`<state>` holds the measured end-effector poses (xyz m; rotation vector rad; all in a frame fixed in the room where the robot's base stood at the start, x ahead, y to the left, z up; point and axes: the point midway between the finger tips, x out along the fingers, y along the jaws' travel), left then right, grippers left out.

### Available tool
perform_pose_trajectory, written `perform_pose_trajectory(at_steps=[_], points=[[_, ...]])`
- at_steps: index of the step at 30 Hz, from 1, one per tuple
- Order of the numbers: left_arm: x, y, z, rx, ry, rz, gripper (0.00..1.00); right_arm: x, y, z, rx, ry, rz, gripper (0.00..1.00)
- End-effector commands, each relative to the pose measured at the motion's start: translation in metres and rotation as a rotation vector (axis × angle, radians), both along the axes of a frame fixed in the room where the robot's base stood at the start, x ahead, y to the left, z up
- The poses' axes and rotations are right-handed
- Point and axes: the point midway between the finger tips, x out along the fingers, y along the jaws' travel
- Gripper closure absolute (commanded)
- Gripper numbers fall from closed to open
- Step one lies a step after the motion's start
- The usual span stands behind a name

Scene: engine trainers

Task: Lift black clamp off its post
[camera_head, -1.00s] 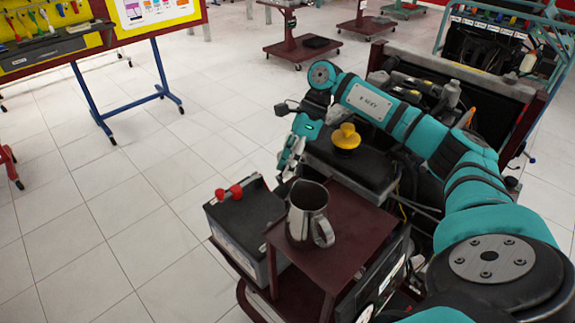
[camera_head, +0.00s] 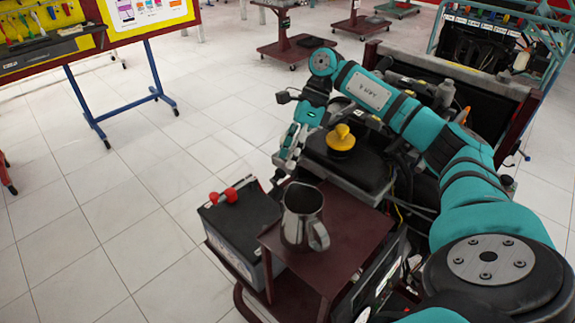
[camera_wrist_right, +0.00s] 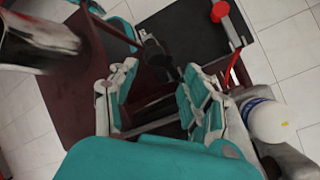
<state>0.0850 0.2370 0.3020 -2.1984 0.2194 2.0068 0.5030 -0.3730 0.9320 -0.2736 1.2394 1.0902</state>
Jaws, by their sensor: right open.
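The battery (camera_head: 240,262), grey with a black top, stands on the maroon cart. It also shows in the wrist view (camera_wrist_right: 185,28). The black clamp (camera_wrist_right: 155,50) appears in the wrist view as a small dark part by the battery's edge, just beyond my fingertips. In the head view it is small and dark below my gripper, hard to make out. My right gripper (camera_head: 284,163) hangs over the battery's far right side. In the wrist view my right gripper (camera_wrist_right: 160,75) is open, with nothing clearly between its fingers. My left gripper is out of view.
A red clamp (camera_head: 225,196) sits on the battery's left part. A metal jug (camera_head: 301,215) stands on the raised maroon shelf (camera_head: 350,225), close beside the battery. Open tiled floor lies left of the cart.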

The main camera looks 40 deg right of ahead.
Motion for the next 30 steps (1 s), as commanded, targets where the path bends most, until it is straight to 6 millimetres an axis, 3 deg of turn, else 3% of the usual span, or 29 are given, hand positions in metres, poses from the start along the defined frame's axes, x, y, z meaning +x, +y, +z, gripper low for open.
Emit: perform_pose_trajectory(at_steps=[6, 12, 30], points=[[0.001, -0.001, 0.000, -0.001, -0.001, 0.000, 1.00, 0.004, -0.025, 0.042, 0.000, -0.004, -0.003, 0.50], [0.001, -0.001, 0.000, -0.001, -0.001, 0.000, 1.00, 0.006, -0.041, 0.066, -0.001, -0.002, -0.003, 0.50], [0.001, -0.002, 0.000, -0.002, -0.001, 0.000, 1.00, 0.006, -0.045, 0.072, -0.002, 0.001, -0.002, 0.50]])
